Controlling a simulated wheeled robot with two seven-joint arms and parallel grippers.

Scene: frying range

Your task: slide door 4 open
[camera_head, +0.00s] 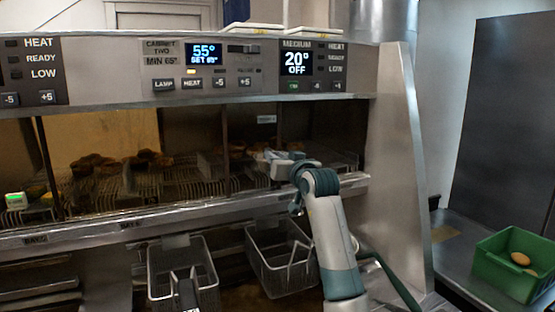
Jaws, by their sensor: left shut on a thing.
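The heated cabinet has a row of dark sliding glass doors below its control panels. Door 4, as far as I can tell, is the pane (252,135) right of centre, between dark upright frames. My arm rises from the bottom and its left gripper (270,156) reaches to the low part of this door. The gripper is shut on the door's edge or handle; the wrist and fingers hide the exact contact. The opening to the right of the gripper shows the cabinet's dim inside. My right gripper is not in view.
Food pieces (145,158) lie on the wire rack inside. Two wire baskets (183,270) (285,262) hang below the cabinet's front ledge (140,216). A steel side wall (400,170) closes the cabinet on the right. A green crate (505,278) stands on the right counter.

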